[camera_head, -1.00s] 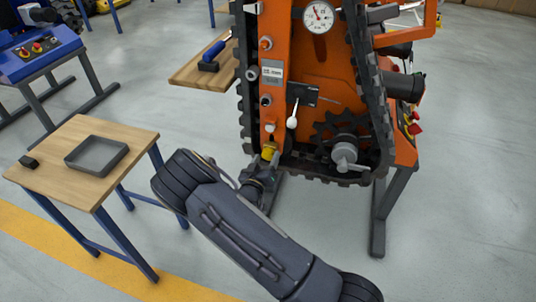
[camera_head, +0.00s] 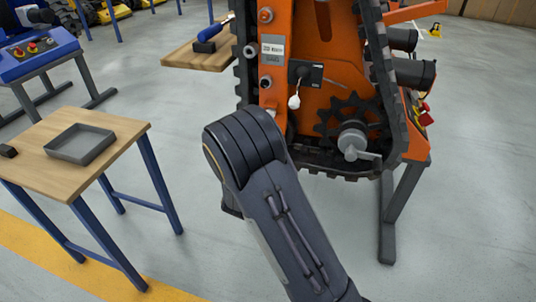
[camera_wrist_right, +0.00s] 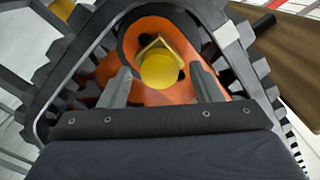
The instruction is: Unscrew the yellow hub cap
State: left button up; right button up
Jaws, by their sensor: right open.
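The yellow hub cap (camera_wrist_right: 158,70) shows in the right wrist view, with a yellow angular part behind it, in front of an orange plate inside the dark toothed track. My right gripper (camera_wrist_right: 160,80) is open, with one finger on each side of the cap in the picture. I see gaps between the fingers and the cap; I cannot tell how deep the cap lies between them. In the head view my right arm hides both the cap and the gripper. My left gripper is not in view.
The orange tracked carrier (camera_head: 276,95) carries a sprocket with a grey hub handle (camera_head: 353,141) and a white-knobbed lever (camera_head: 294,101). A wooden table (camera_head: 50,176) with a grey tray (camera_head: 80,144) stands at left. A wooden shelf (camera_head: 190,58) holds a blue-handled tool (camera_head: 214,33).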

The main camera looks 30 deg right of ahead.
pick_arm(q)
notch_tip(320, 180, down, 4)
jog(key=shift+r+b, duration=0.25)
jog(key=shift+b, duration=0.65)
pick_arm(e)
jog(key=m, duration=1.6)
jog(key=shift+m, duration=0.4)
jog(key=c, duration=0.8)
pick_arm(q)
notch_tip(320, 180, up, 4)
jog(key=p, duration=0.4)
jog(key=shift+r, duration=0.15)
pick_arm(e)
jog(key=n, duration=0.9)
jog(key=shift+f+n, duration=0.1)
jog(key=shift+n, duration=0.3)
